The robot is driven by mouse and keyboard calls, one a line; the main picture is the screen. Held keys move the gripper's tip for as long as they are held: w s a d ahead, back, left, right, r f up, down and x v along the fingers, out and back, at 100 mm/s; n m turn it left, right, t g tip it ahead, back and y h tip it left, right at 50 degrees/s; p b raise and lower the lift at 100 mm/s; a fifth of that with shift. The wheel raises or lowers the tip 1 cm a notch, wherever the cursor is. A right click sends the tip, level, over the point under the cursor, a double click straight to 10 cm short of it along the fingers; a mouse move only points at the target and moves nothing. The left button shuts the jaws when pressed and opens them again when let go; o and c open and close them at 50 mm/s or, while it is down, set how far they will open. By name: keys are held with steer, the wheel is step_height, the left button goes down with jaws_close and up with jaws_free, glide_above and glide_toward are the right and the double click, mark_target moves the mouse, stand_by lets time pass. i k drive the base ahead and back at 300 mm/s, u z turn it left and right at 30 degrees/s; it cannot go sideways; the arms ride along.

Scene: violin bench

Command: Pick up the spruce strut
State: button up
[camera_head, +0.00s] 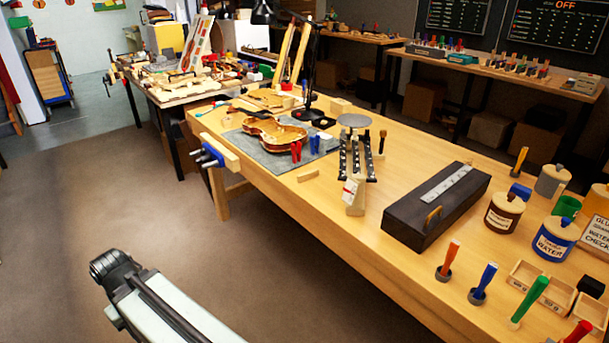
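A short pale wooden bar (308,175) lies flat on the workbench near its front edge, just right of the grey mat. It looks like the spruce strut, though I cannot be sure at this size. Nothing touches it. Part of my arm shows at the lower left, over the floor and well apart from the bench. My gripper's fingers do not show in this view.
The workbench (330,215) has a vise (213,155) on its front edge. A violin body (275,138) lies on the grey mat (248,148) with red and blue clamps beside it. Right of the bar stand a fingerboard jig (355,195), a dark box (436,208), jars and upright tools. The floor in front is clear.

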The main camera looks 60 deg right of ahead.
mark_target(307, 175)
steer(key=u, duration=0.05)
steer(key=i, duration=0.9)
steer(key=z, duration=0.1)
